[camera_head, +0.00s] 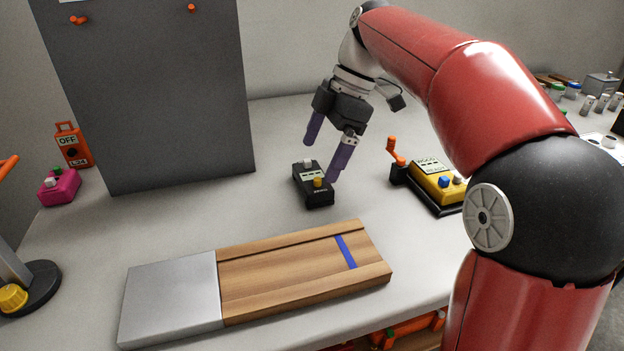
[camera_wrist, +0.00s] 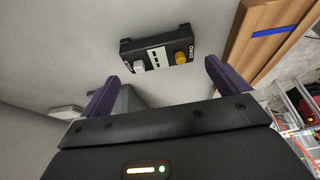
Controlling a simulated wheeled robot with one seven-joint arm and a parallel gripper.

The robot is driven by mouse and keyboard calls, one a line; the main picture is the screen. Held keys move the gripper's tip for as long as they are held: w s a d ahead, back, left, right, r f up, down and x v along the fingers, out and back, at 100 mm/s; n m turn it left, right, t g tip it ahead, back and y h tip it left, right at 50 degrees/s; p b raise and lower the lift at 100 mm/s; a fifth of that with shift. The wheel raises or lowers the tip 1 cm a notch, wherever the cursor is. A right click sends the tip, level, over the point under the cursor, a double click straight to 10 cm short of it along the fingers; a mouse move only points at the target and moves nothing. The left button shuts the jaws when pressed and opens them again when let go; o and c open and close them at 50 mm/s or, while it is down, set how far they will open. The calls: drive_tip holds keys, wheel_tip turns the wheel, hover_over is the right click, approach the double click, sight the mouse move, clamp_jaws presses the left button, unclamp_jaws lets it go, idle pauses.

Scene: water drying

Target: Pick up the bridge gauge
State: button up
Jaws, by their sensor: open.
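A small black box (camera_head: 315,192) with a white knob, an orange knob and a pale display lies on the grey table. It looks like the bridge gauge, though its lettering is too small to read surely. In the wrist view the black box (camera_wrist: 156,50) lies beyond the fingertips, between their lines. My gripper (camera_head: 325,156) is open and empty, with purple fingers pointing down above and close to the box. The wrist view shows both fingertips (camera_wrist: 162,72) apart, with nothing between them.
A yellow box (camera_head: 437,182) with an orange crank stands to the right. A wooden board (camera_head: 300,268) with a metal end lies in front. Bare table surrounds the black box.

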sight(309, 176)
drive_tip(key=x, duration=0.4)
drive_tip(key=shift+a+f, duration=0.25)
drive_tip(key=shift+f, duration=0.05)
drive_tip(key=c, duration=0.8)
drive_tip(key=shift+o, duration=0.2)
drive_tip(key=shift+r, duration=0.15)
